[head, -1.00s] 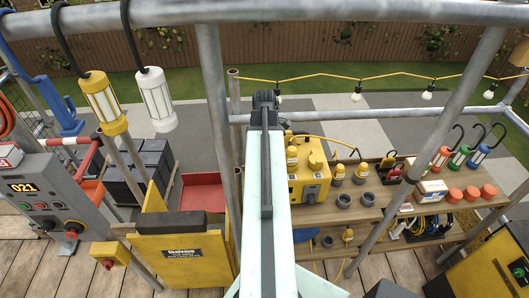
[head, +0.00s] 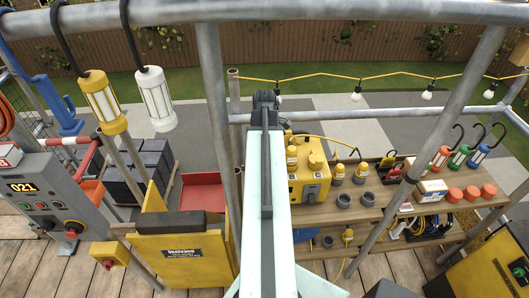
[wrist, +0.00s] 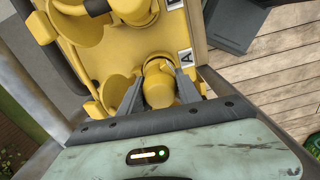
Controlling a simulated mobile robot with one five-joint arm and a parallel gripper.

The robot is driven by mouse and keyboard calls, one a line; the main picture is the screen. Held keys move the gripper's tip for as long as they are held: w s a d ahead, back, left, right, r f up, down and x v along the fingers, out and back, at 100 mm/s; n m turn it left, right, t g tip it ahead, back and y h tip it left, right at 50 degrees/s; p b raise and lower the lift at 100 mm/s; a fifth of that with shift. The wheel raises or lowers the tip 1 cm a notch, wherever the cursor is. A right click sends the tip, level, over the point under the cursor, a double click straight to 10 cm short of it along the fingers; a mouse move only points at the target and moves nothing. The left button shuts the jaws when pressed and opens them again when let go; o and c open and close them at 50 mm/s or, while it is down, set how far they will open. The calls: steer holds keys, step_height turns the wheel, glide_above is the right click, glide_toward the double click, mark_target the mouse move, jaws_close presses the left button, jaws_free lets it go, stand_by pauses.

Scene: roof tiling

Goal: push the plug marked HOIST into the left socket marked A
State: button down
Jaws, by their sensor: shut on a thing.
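In the wrist view a yellow plug (wrist: 159,92) stands between the two grey fingers of my gripper (wrist: 158,80), which is shut on it. No HOIST mark is readable on the side that shows. The plug's far end is at a round opening in the yellow socket box (wrist: 125,60), beside a white label A (wrist: 185,57). I cannot tell how deep it sits. A second label (wrist: 173,4) is further up the box. In the head view the yellow box (head: 322,190) stands on the bench, partly behind my arm, which hides my gripper.
Yellow plugs (head: 338,173) stand beside the box on the wooden bench (head: 375,205), with dark round parts (head: 343,200). Orange caps (head: 471,193) and hook lamps are further right. A scaffold pole (head: 437,130) slants across the bench. A grey control panel (head: 60,205) is at the left.

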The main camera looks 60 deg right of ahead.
steer(key=shift+f+b, duration=0.5)
steer(key=shift+f, duration=0.1)
steer(key=c, duration=1.1)
jaws_free()
steer(key=shift+r, duration=0.1)
step_height(320, 180, up, 11)
steer(key=p, duration=1.1)
steer(key=shift+s, duration=0.1)
